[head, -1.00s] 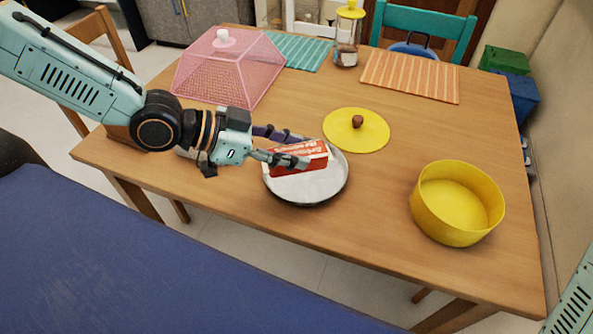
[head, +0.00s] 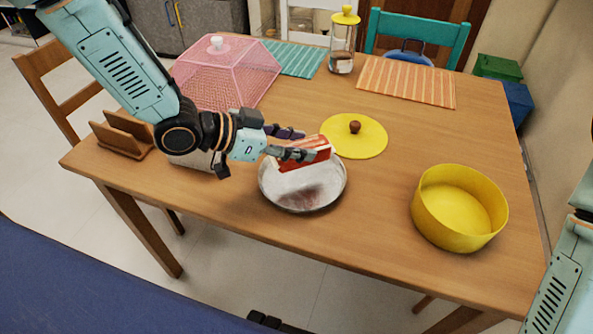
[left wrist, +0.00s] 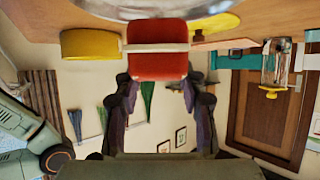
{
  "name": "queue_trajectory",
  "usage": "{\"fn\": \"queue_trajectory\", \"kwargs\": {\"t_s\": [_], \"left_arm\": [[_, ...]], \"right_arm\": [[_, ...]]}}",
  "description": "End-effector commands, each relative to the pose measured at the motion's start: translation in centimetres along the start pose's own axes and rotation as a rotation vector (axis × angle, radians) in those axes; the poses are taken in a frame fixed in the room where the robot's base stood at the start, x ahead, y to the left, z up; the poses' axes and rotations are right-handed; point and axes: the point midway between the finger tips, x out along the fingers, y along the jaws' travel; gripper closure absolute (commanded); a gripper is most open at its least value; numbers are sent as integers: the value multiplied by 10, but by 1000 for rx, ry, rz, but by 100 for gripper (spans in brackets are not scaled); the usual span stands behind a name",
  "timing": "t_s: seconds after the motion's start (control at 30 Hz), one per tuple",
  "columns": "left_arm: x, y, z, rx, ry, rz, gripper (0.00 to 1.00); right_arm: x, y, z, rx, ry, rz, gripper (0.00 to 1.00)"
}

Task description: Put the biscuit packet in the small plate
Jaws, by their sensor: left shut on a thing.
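The red and white biscuit packet (head: 312,157) is held in my left gripper (head: 306,144), whose fingers are shut on it. It is over the far part of the small plate (head: 300,203), a round grey-white dish with a dark rim. A dark reddish patch shows on the plate below the packet, and the packet looks raised clear of the plate. In the left wrist view the packet's red end (left wrist: 157,66) is between the fingertips, and the plate's edge (left wrist: 150,10) shows at the top. My right gripper is out of view; only part of that arm shows.
A yellow lid (head: 365,145) lies just behind the plate. A yellow round pot (head: 455,222) stands to the right. A pink mesh cover (head: 215,80), a glass jar (head: 342,62) and striped mats are farther back. A wooden holder (head: 122,137) is at the left.

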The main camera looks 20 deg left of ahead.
Motion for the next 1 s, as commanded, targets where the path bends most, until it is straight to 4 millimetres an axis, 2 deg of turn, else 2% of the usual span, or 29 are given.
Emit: {"fn": "queue_trajectory", "kwargs": {"t_s": [0.03, 0.27, 0.5, 0.9, 0.93, 1.0], "left_arm": [[5, 0, 9, 0, -1, 0, 94], [11, 0, 22, 0, 0, -2, 94], [25, 0, 50, 0, 0, -3, 94], [26, 0, 52, 0, 0, -3, 94], [26, 0, 52, 0, 0, -3, 58], [26, 0, 52, 0, 0, -3, 52]], "right_arm": [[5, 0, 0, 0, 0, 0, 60], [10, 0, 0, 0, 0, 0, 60], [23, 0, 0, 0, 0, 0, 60], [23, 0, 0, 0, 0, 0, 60], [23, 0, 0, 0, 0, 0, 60], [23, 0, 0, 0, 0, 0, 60]]}}
